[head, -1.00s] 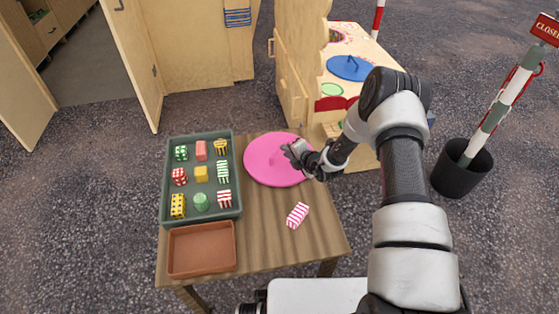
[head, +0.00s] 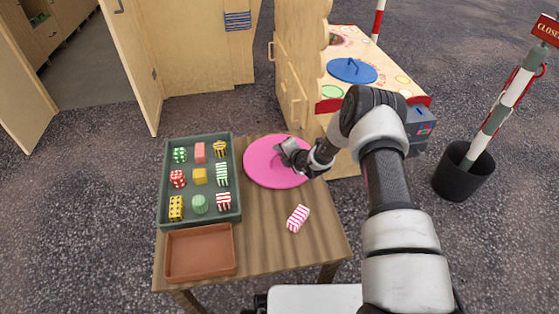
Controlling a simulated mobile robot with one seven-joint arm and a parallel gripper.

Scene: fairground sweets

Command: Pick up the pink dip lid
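The pink dip lid (head: 262,172) is a flat round disc lying on the wooden table, right of the green tray. A small pink handle (head: 274,161) stands near its middle. My gripper (head: 284,154) is low over the lid's upper right part, close to the handle. Its fingers are small and partly hidden in this view, so I cannot tell whether they are open or touch the handle.
A green tray (head: 165,187) of several sweets stands left of the lid, with an empty brown tray (head: 200,252) in front. A pink-striped sweet (head: 298,218) lies on the table (head: 275,245). Behind stands a wooden stall with a blue lid (head: 352,70).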

